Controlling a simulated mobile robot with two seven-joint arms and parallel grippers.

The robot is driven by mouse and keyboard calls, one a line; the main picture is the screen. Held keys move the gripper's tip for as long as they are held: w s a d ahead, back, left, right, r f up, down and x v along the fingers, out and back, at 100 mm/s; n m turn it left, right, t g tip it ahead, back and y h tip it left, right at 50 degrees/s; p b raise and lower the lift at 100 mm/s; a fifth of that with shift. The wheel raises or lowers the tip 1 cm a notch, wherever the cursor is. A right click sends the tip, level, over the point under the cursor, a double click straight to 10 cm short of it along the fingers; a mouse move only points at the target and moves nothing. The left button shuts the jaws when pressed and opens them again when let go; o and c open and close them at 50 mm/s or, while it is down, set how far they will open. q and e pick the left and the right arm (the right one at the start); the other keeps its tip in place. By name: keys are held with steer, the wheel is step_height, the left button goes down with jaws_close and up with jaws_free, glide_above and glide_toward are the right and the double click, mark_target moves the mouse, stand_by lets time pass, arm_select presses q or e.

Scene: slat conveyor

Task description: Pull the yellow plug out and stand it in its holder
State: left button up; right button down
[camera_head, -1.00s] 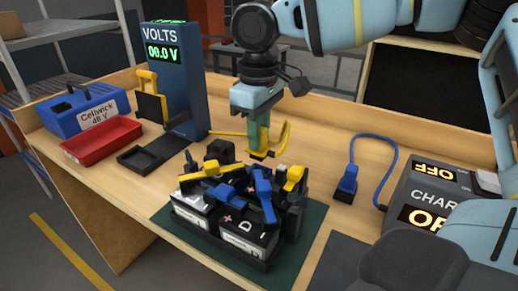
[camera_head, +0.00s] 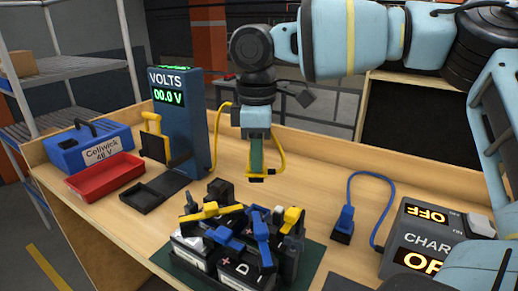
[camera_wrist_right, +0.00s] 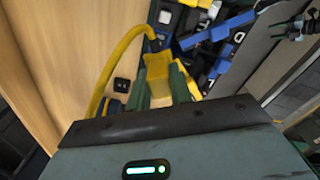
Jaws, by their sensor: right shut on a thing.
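My right gripper (camera_head: 257,165) points down over the middle of the bench and is shut on the yellow plug (camera_head: 262,178). In the wrist view the yellow plug (camera_wrist_right: 157,66) sits between the green fingers (camera_wrist_right: 160,85), with its yellow cable looping off to the left. The plug hangs in the air behind the battery pack (camera_head: 240,268), clear of it. A small black block (camera_head: 221,190) stands behind the pack; I cannot tell if it is the plug's holder. My left gripper is not in view.
The battery pack carries yellow and blue levers. The volts meter (camera_head: 181,120) reads 00.0 V, with a black tray (camera_head: 143,199) at its foot. A red bin (camera_head: 105,178) and blue case (camera_head: 90,145) are left. A blue plug (camera_head: 343,225) and charger (camera_head: 425,235) are right.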

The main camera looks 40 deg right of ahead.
steer(key=n, duration=0.5)
steer(key=shift+n+p, duration=0.3)
steer(key=shift+n, duration=0.1)
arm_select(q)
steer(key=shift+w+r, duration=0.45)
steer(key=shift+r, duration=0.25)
arm_select(e)
steer(key=n, duration=0.6)
steer(key=shift+n, duration=0.3)
